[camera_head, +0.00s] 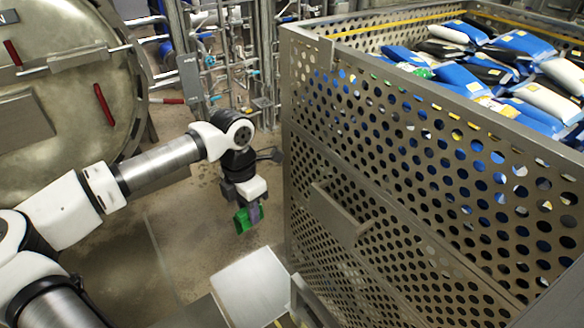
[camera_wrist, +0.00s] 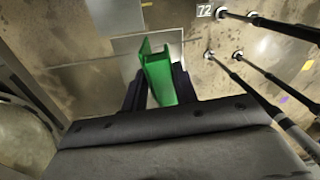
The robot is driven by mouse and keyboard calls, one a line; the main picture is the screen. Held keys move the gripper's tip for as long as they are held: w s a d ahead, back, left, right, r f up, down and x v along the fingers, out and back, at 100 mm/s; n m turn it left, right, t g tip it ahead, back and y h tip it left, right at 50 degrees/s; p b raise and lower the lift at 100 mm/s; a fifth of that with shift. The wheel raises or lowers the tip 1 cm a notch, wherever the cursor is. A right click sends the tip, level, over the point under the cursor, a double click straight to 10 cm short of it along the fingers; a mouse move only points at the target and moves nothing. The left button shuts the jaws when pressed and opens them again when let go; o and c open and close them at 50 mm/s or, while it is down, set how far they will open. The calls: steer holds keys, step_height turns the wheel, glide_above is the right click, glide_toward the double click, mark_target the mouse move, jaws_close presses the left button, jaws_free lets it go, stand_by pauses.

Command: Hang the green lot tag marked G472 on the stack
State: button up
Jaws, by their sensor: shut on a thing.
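A green tag (camera_head: 243,221) is held in my gripper (camera_head: 250,208), to the left of the perforated metal basket stack (camera_head: 345,130) and apart from it. In the wrist view the green tag (camera_wrist: 157,72) stands between the two dark fingers of my gripper (camera_wrist: 160,90), which is shut on it. The tag looks like a bent green plate with a raised edge. No marking on it can be read, so I cannot tell whether it says G472. The stack holds blue, white and black pouches (camera_head: 490,62) in its top layer.
A large round metal vessel door (camera_head: 60,120) with red handles stands at the left. Pipes and valves (camera_head: 215,60) run behind my arm. A pale flat plate (camera_head: 252,285) lies below my gripper. A small plate marked 72 (camera_wrist: 205,11) shows in the wrist view near several dark rods (camera_wrist: 245,85).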

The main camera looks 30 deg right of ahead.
steer(key=s+d+r+n+t+h+p, duration=0.1)
steer(key=s+r+n+p, duration=0.1)
steer(key=s+r+n, duration=0.8)
steer(key=s+d+r+n+h+p, duration=0.1)
steer(key=s+r+n, duration=0.55)
steer(key=r, duration=0.65)
glide_above(333, 203)
steer(key=shift+f, duration=2.2)
steer(key=shift+a+f+b, duration=0.4)
steer(key=shift+f+b, duration=0.2)
steer(key=shift+b, duration=0.55)
steer(key=shift+d+b, duration=0.3)
steer(key=shift+b, duration=0.45)
steer(key=shift+s+f+b, duration=0.1)
steer(key=shift+f+b, duration=1.65)
steer(key=shift+b, duration=0.2)
steer(key=o, duration=0.7)
